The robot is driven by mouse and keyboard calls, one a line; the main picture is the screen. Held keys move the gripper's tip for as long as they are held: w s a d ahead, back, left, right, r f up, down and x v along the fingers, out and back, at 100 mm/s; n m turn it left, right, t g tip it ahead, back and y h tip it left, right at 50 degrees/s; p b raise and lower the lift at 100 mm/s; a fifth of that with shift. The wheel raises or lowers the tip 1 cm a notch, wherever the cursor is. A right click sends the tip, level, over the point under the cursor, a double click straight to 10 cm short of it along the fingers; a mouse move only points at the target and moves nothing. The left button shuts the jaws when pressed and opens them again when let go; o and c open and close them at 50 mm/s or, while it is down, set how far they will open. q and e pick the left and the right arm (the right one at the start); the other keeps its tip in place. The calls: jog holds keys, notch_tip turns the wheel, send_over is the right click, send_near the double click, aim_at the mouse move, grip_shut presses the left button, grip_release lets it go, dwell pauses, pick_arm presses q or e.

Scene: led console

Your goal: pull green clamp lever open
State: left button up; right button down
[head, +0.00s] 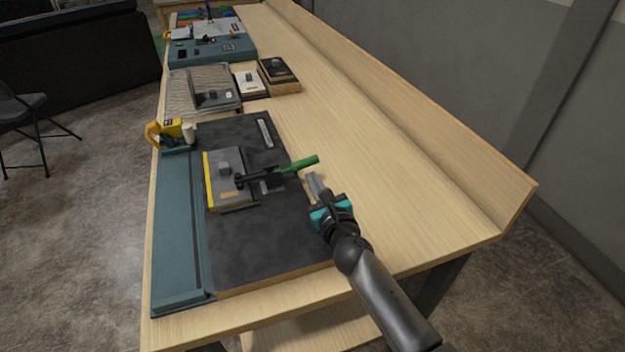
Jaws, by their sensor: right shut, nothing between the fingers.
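The green clamp lever (300,164) is the handle of a black toggle clamp (262,181) on a dark board (265,240) on the workbench. The lever points right and lies low, tilted slightly up at its tip. The clamp's black arm reaches left onto a grey block with a yellow edge (222,180). My right gripper (314,182) is just below the lever's outer end in the picture. Its fingers are together, with nothing visible between them. I cannot tell whether they touch the lever. My left gripper is not in view.
A teal rail (178,235) runs along the board's left side, with a yellow device (172,132) at its far end. Small boxes (278,73) and a teal console (212,50) stand farther back. The wooden bench (400,170) is clear to the right, up to a raised edge.

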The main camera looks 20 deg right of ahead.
aim_at(308, 161)
jog(key=shift+w, duration=0.5)
jog(key=shift+r+n, duration=0.2)
jog(key=shift+n, duration=0.1)
jog(key=shift+r+n+p, duration=0.3)
jog(key=shift+n+p, duration=0.1)
jog(key=shift+p, duration=0.05)
jog(key=shift+r+n+p, duration=1.05)
jog(key=shift+n+p, duration=0.1)
jog(key=shift+n, duration=0.05)
jog(key=a+r+n+p, duration=0.1)
jog(key=n+p, duration=0.1)
jog(key=n, duration=0.1)
jog(key=a+r+n+p, duration=0.1)
jog(key=n+p, duration=0.1)
jog(key=p, duration=0.1)
jog(key=a+r+n+h+p, duration=0.1)
jog(key=r+n+p, duration=0.1)
jog(key=n+p, duration=0.1)
jog(key=shift+a+n+t, duration=0.15)
jog(key=shift+n+t, duration=0.15)
jog(key=shift+a+r+p, duration=0.1)
jog(key=shift+a+p, duration=0.15)
jog(key=shift+p, duration=0.05)
jog(key=shift+a, duration=0.1)
